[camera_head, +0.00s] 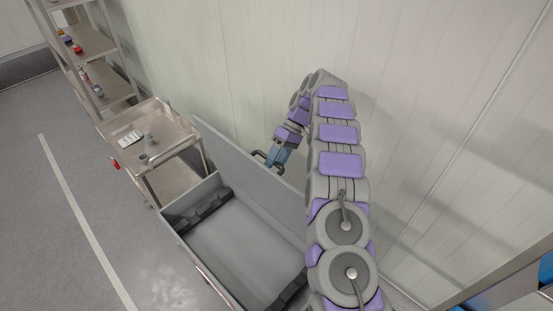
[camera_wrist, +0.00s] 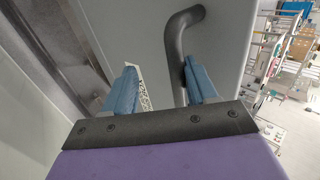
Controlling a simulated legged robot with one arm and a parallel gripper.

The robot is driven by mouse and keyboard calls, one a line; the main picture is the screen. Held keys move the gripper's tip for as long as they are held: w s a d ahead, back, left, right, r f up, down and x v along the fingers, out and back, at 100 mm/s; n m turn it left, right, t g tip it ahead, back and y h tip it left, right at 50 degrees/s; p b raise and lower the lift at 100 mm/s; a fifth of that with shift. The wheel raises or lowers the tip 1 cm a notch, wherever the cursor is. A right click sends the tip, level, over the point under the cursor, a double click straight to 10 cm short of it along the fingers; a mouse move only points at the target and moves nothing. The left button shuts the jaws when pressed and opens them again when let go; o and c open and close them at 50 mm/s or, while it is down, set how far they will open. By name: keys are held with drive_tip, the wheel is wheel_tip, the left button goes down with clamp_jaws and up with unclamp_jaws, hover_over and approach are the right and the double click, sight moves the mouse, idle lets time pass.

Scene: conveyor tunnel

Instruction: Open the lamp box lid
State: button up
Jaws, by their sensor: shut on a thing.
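The lamp box (camera_head: 172,222) is a grey open-topped box in the head view, left of my arm. Its flat grey lid (camera_head: 240,160) is raised and tilted up along the wall side, so the inside shows. My gripper (camera_head: 272,160) is at the lid's dark handle (camera_head: 260,154), on the lid's wall-facing side. In the wrist view, the handle (camera_wrist: 175,50) runs down between the two blue fingers of my gripper (camera_wrist: 163,90), against the right finger. My gripper is shut on the handle. My arm hides the right end of the box and lid.
Black ribbed holders (camera_head: 205,207) sit inside the box on a bare grey floor. A metal cart (camera_head: 172,135) with small items stands beyond the box. A shelf rack (camera_head: 88,45) is at upper left. The pale wall (camera_head: 240,50) is close behind my arm. Floor at left is clear.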

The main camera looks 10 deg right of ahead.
sight(289, 188)
drive_tip(key=shift+w+d+r, duration=0.1)
drive_tip(key=shift+w, duration=0.1)
idle(0.5)
drive_tip(key=shift+r, duration=0.15)
idle(0.3)
drive_tip(key=s+r, duration=0.1)
drive_tip(key=s, duration=0.4)
drive_tip(key=s+r+p, duration=0.1)
drive_tip(key=s+r, duration=0.1)
drive_tip(key=s, duration=0.3)
drive_tip(key=s+r+p, duration=0.1)
drive_tip(key=s, duration=0.5)
drive_tip(key=shift+r, duration=0.35)
drive_tip(key=shift+r, duration=0.1)
idle(0.6)
